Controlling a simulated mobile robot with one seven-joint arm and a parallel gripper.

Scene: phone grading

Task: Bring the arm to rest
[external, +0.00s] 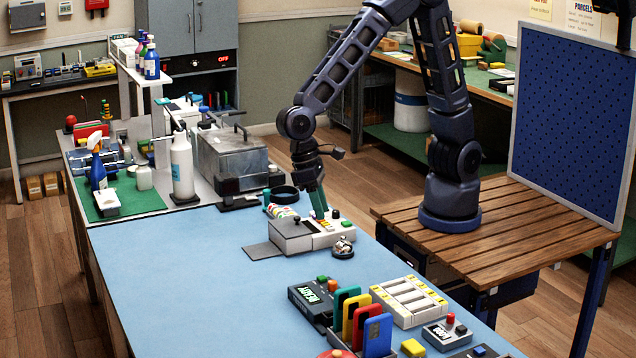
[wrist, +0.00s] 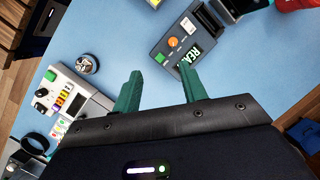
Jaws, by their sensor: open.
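My gripper (external: 319,205) hangs from the arm over the blue table, just behind the white control box, with its green fingers pointing down. In the wrist view my gripper (wrist: 160,72) has its two green fingers apart, with nothing between them but blue table top. My arm (external: 330,85) rises from its base on the wooden slatted stand and bends down to the table. Whether the fingertips touch anything is hidden in the external view.
A white control box (external: 325,232) with coloured buttons and a bell (external: 343,248) stand near the gripper. A dark display box (external: 312,302), coloured upright slabs (external: 362,322) and a white slotted tray (external: 408,300) stand toward the front. The table's left front (external: 190,290) is clear.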

